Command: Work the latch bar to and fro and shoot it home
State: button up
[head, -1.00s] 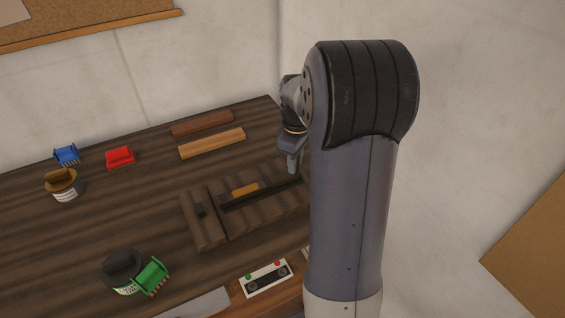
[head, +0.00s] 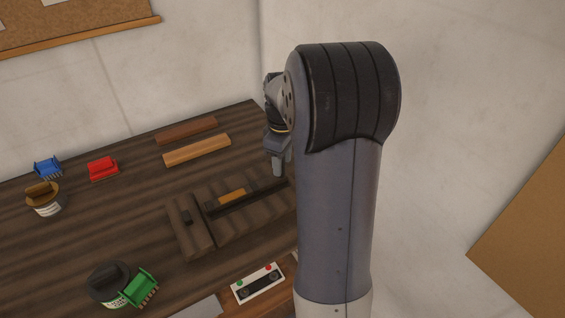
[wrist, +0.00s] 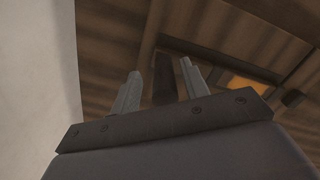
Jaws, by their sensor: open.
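The latch is a dark bar (head: 245,196) lying along a brown slatted wooden board (head: 228,226) on the bench. An orange piece (head: 231,195) sits beside the bar. A separate wooden block (head: 188,232) with a small dark fitting (head: 186,216) stands left of the board. My gripper (head: 277,168) is at the bar's right end, partly hidden by my arm. In the wrist view my gripper (wrist: 158,78) is open, with a dark upright piece (wrist: 163,80) showing between its fingers. I cannot tell whether they touch it. The orange piece also shows there (wrist: 246,86).
Two wooden strips (head: 197,150) lie behind the board. Blue (head: 48,167), red (head: 102,168) and green (head: 141,287) pieces and two round tins (head: 43,199) stand left. A button panel (head: 258,283) is at the front. A wall rises behind and right.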

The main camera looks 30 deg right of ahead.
notch_tip(320, 180, up, 10)
jog(key=shift+f, duration=0.2)
jog(key=shift+a+r+p, duration=0.25)
jog(key=shift+r+p, duration=0.35)
jog(key=shift+r, duration=0.25)
notch_tip(320, 180, down, 11)
jog(key=shift+f, duration=0.1)
jog(key=shift+c, duration=0.5)
grip_shut()
